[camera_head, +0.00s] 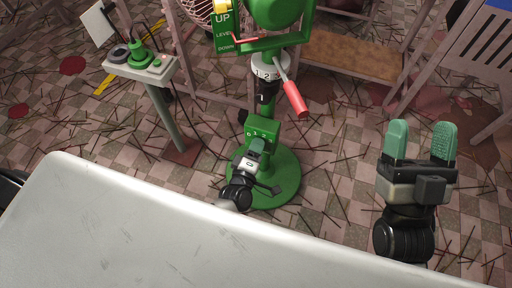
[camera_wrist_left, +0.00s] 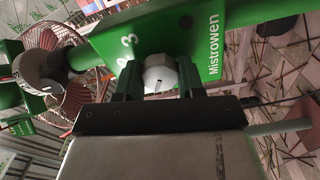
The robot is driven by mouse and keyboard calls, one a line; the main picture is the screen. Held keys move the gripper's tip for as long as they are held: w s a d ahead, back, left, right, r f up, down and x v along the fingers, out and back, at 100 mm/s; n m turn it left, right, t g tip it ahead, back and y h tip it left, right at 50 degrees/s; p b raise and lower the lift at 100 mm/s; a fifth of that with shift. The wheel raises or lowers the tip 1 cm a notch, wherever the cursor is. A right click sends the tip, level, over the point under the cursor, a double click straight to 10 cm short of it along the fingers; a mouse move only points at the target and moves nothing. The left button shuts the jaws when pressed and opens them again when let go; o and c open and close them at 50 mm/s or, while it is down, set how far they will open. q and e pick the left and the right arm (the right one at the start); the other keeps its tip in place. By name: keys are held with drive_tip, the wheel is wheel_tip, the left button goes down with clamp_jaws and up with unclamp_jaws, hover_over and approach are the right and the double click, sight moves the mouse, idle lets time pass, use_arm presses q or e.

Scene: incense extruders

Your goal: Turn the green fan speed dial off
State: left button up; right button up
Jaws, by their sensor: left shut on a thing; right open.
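The green fan's speed dial is a light grey faceted knob (camera_wrist_left: 160,72) with a dark pointer line, on a green panel (camera_wrist_left: 205,40) lettered "Mistrowen". The digits 2 and 3 show beside it. In the head view the panel is the green box (camera_head: 264,128) low on the fan's stand, marked 0, 1, 2. My left gripper (camera_head: 257,146) reaches its front and hides the knob there. In the left wrist view my left gripper (camera_wrist_left: 160,84) has a finger on each side of the knob and is shut on it. My right gripper (camera_head: 423,140) is open and empty, off to the right.
The fan's round green base (camera_head: 285,185) stands on the checkered floor, strewn with sticks. Above is a red-handled lever (camera_head: 295,99). A small pedestal (camera_head: 150,68) with a green device stands at the left. Wooden furniture stands behind.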

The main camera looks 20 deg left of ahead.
idle(0.4)
use_arm(q)
drive_tip(key=o, duration=0.9)
use_arm(e)
drive_tip(key=shift+f, duration=0.1)
use_arm(q)
drive_tip(key=shift+s, duration=0.1)
drive_tip(key=shift+s+a+p, duration=0.2)
drive_tip(key=shift+s+p, duration=1)
drive_tip(key=shift+s, duration=4.15)
use_arm(e)
wheel_tip(320, 180, down, 6)
drive_tip(key=w+g+h, duration=0.2)
drive_tip(key=w+g, duration=0.1)
drive_tip(key=g, duration=0.3)
drive_tip(key=shift+d, duration=0.15)
